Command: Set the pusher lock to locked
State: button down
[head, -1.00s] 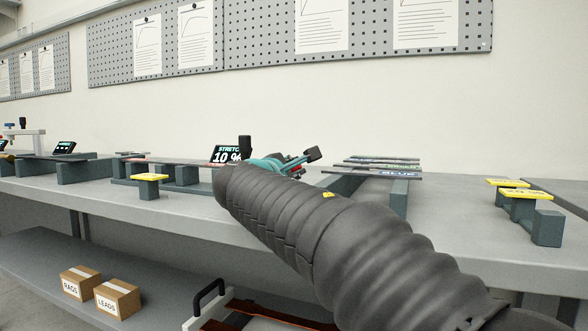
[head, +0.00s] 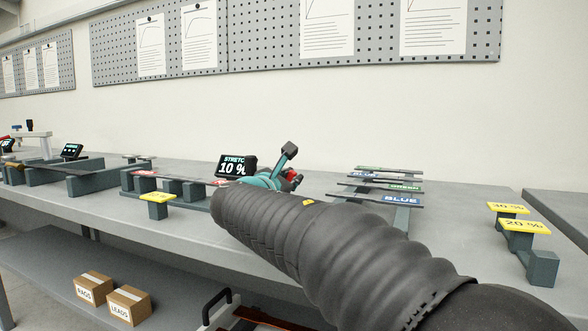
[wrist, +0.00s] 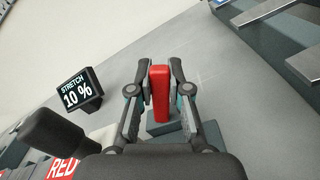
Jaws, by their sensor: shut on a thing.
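In the wrist view, a red upright lever or block (wrist: 160,92) stands between my two fingers, and my gripper (wrist: 161,75) is shut on it. I take it for the pusher lock; no locked or unlocked marking is readable. A dark grey base (wrist: 172,128) lies below it. In the head view, my gripper (head: 288,181) is largely hidden behind my own arm, with a little red showing at its end.
A display (head: 236,167) reading "STRETCH 10 %" stands beside my gripper. A dark knob (wrist: 52,128) is at left in the wrist view. Labelled strips (head: 401,198) lie on a rack to the right. Yellow-topped blocks (head: 525,226) stand farther right on the grey bench (head: 450,240).

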jog(key=shift+a+r+n+p, duration=0.1)
jog(key=shift+a+n+p, duration=0.15)
jog(key=shift+n+p, duration=0.3)
jog(key=shift+w, duration=0.1)
jog(key=c, duration=1.1)
grip_release()
jog(key=v, duration=1.2)
